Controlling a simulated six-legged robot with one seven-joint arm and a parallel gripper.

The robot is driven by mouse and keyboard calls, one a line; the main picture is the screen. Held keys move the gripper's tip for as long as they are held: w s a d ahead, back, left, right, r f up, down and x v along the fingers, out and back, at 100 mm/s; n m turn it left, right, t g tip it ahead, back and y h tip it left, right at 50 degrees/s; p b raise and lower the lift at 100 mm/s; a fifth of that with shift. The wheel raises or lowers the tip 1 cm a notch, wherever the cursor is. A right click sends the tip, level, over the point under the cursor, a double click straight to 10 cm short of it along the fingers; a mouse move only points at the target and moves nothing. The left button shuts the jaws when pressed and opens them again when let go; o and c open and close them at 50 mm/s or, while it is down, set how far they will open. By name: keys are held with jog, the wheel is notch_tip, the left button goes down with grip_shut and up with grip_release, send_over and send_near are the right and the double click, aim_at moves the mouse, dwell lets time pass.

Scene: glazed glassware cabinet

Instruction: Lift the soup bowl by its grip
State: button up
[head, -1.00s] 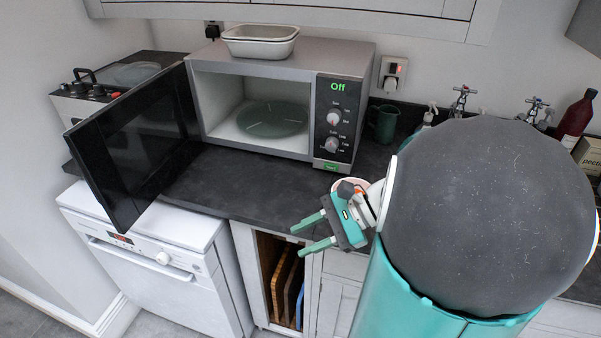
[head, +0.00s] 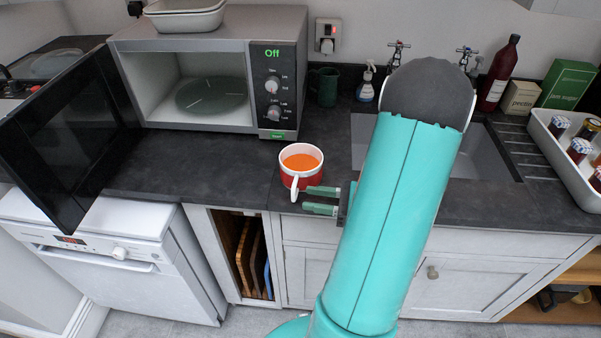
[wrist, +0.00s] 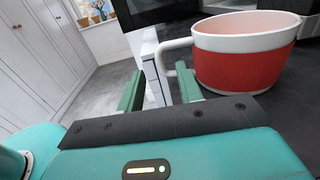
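The soup bowl (head: 302,168) is red with a white rim and a white grip, and holds orange soup. It stands upright on the dark worktop near its front edge. Its grip (head: 296,188) points toward the front in the head view. My gripper (head: 321,201) is just right of the grip, fingers apart, pointing left. In the wrist view the bowl (wrist: 246,55) is at the upper right, and its grip (wrist: 163,60) reaches down toward the space between the green fingers of my gripper (wrist: 158,90). The fingers look open, with nothing clamped between them.
The microwave (head: 290,80) stands open behind left, its dark door (head: 65,140) swung out over the worktop. A green mug (head: 324,87) is behind the bowl. The sink (head: 480,150) and a white tray (head: 560,150) of jars lie right. Worktop left of the bowl is clear.

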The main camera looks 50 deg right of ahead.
jog(key=x, duration=0.7)
jog(key=shift+w+a, duration=0.15)
jog(key=shift+w, duration=0.1)
grip_shut()
jog(key=shift+r, duration=0.1)
dwell(1.0)
